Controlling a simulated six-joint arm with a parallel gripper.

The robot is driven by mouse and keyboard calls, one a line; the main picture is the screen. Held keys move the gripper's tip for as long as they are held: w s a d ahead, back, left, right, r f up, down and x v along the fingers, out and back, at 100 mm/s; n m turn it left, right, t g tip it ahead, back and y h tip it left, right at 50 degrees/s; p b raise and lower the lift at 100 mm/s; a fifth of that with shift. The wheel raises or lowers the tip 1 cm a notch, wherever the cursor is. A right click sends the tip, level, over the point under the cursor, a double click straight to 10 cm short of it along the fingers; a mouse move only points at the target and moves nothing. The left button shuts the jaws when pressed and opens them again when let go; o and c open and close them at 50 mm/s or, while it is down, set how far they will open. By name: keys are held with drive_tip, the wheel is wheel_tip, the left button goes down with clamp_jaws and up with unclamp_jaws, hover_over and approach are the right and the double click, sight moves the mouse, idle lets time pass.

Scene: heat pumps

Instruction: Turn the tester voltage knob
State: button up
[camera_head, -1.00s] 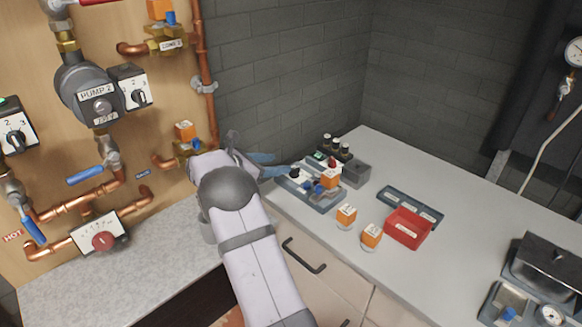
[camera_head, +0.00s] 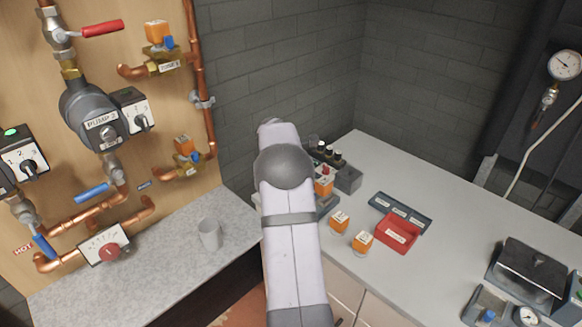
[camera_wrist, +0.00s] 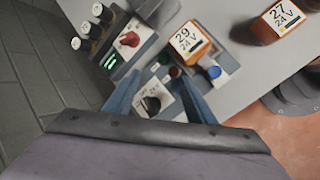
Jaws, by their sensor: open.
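In the wrist view a black knob (camera_wrist: 151,104) sits on a white marked plate on the grey tester (camera_wrist: 216,95). The plate's lettering is too small to read surely. My gripper (camera_wrist: 157,80) has two blue fingers spread apart, one on each side of the black knob in the picture. I cannot tell whether they touch it. An orange block marked 29, 24 V (camera_wrist: 188,42) stands on the tester, with green, red and blue buttons around it. In the head view my arm hides the gripper, the knob and most of the tester (camera_head: 328,204).
A neighbouring unit has a red knob (camera_wrist: 128,39) and a lit green display (camera_wrist: 109,62), close to the left finger.

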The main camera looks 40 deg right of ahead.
drive_tip(key=m, duration=0.1)
drive_tip(key=y+p, duration=0.1)
drive_tip(key=m, duration=0.1)
drive_tip(key=shift+s+a+r+m+y+p, duration=0.25)
drive_tip(key=shift+s+r+m+y+p, duration=0.05)
drive_tip(key=shift+s+r+y, duration=0.1)
drive_tip(key=shift+w+a+r+m+t+y+p, duration=0.15)
drive_tip(key=shift+r+m+t+y+p, duration=0.1)
drive_tip(key=shift+m+t+y+p, duration=0.35)
wheel_tip(320, 180, up, 4)
drive_tip(key=w+m+t+y+p, duration=0.2)
drive_tip(key=m+t+p, duration=0.1)
drive_tip(key=m, duration=0.2)
drive_tip(key=shift+w+a+p+x, duration=0.15)
drive_tip(key=shift+p+x, duration=0.6)
drive_tip(key=shift+x, duration=1.15)
drive_tip(key=shift+w+a+p+x, duration=0.15)
drive_tip(key=shift+p+x, duration=0.6)
drive_tip(key=shift+x, duration=1.1)
drive_tip(key=shift+s, duration=0.1)
drive_tip(key=c, duration=1)
